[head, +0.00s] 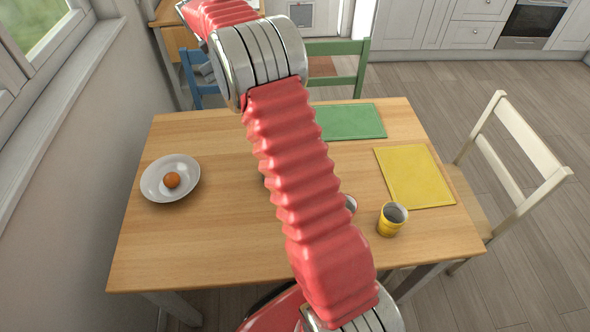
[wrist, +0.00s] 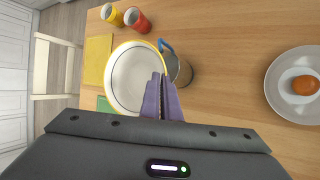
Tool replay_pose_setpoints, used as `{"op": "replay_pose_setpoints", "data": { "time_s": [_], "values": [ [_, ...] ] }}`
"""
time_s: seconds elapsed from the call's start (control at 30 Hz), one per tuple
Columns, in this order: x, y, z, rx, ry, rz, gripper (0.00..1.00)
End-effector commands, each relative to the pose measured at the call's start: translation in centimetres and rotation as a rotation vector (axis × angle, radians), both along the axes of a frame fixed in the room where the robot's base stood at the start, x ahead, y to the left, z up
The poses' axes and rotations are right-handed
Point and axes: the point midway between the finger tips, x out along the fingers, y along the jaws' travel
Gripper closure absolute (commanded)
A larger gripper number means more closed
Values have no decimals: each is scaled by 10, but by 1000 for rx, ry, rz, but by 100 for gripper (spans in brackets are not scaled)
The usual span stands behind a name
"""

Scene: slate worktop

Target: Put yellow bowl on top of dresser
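The yellow bowl (wrist: 131,78), white inside with a yellow rim, shows in the wrist view. My gripper (wrist: 160,82) has its purple fingers close together at the bowl's right rim, pinching it. The bowl covers most of the green mat in the wrist view but does not show on the table in the head view, so it appears held above it. My gripper is not clearly visible in the head view. I cannot make out the dresser for certain; a wooden furniture piece (head: 172,38) stands beyond the table, partly behind my arm.
On the wooden table (head: 200,245) are a plate (head: 152,190) with an egg (head: 171,180), a yellow cup (head: 391,220), a red cup (wrist: 137,19), a blue-handled mug (wrist: 181,72), a yellow mat (head: 413,175) and a green mat (head: 350,121). Chairs stand around; a wall is left.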

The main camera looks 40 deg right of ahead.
Motion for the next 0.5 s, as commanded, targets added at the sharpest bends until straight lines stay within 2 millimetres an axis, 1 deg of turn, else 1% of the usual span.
{"op": "replay_pose_setpoints", "data": {
  "time_s": [0.03, 0.1, 0.5],
  "values": [
    [-7, -9, -2, 1, 2, -67, 100],
    [-15, -18, -6, 1, 2, -160, 100],
    [-59, -61, -20, 0, 1, -683, 100]
  ]
}}
